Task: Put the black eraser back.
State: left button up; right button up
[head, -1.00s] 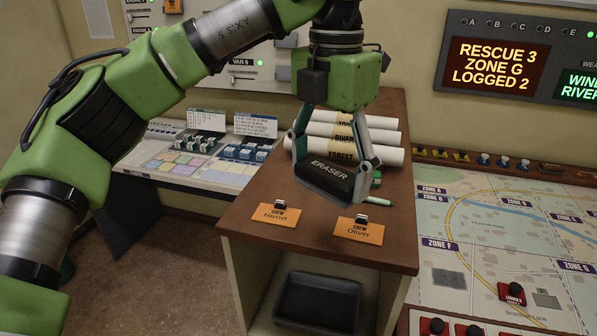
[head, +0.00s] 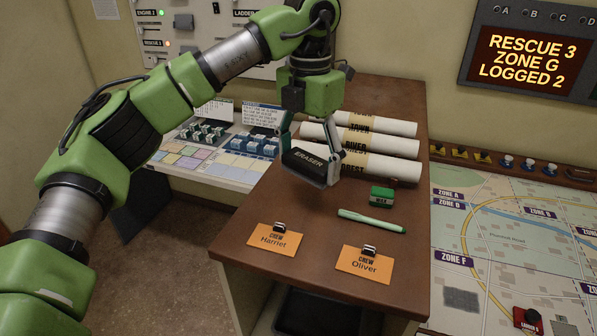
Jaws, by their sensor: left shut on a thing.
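The black eraser (head: 306,161), labelled ERASER, is held in my left gripper (head: 312,165) in the head view. The gripper is shut on it, with one finger on each side, and holds it slightly tilted over the brown cabinet top (head: 262,213), in front of the rolled maps. I cannot tell whether its underside touches the top. My right gripper is not in view.
Rolled maps (head: 395,147) lie at the back of the cabinet top. A small green box (head: 382,194), a green marker (head: 371,221) and orange crew cards for Harriet (head: 273,239) and Oliver (head: 364,264) lie nearer. A dark tray (head: 310,312) sits below. A map table (head: 510,225) stands right.

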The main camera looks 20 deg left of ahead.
aim_at(299, 193)
pick_arm(q)
jog(key=f, duration=0.1)
jog(key=w+a+f, duration=0.1)
jog(key=w+f+p, duration=0.1)
jog(key=shift+a, duration=0.4)
jog(key=shift+a+f, duration=0.1)
jog(key=shift+f, duration=0.05)
jog(key=shift+w+a+f, duration=0.1)
jog(key=shift+a+f, duration=0.05)
jog(key=shift+f, duration=0.1)
notch_tip(299, 193, down, 3)
jog(key=shift+w+a+f+p, duration=0.1)
jog(key=shift+f+p, duration=0.05)
jog(key=shift+p, duration=0.65)
jog(key=shift+f, duration=0.25)
jog(key=o, duration=1.1)
jog(key=shift+c, duration=0.2)
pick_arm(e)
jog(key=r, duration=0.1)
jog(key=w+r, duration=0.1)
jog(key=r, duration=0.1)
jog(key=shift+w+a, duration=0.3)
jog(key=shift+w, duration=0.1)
